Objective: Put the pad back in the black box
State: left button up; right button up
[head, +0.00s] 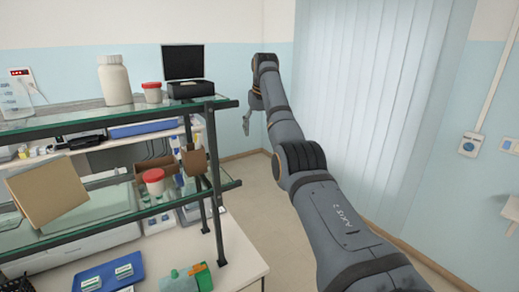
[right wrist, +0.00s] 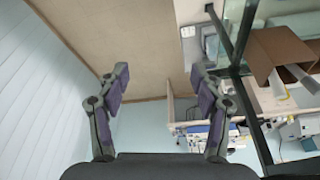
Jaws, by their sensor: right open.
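A black box (head: 190,89) with its dark lid (head: 183,61) standing open sits at the right end of the upper glass shelf in the head view. The inside of the box is too small to make out. I cannot pick out the pad in either view. My right gripper (head: 250,111) is to the right of the shelf end, in free air and apart from the box. In the right wrist view the right gripper (right wrist: 159,75) has its two fingers spread, with nothing between them. My left gripper is not in view.
The upper glass shelf (head: 65,124) also holds a white bottle (head: 115,80) and a red-lidded jar (head: 152,92). Below are a tilted brown folder or board (head: 46,189), another red-lidded jar (head: 154,181) and a blue tray (head: 108,272). Floor to the right is clear up to the curtain.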

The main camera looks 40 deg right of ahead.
notch_tip(320, 180, down, 8)
jog(key=shift+w+d, duration=0.2)
jog(key=shift+w, duration=0.15)
jog(key=shift+r, duration=0.1)
jog(key=shift+w, duration=0.1)
dwell(0.3)
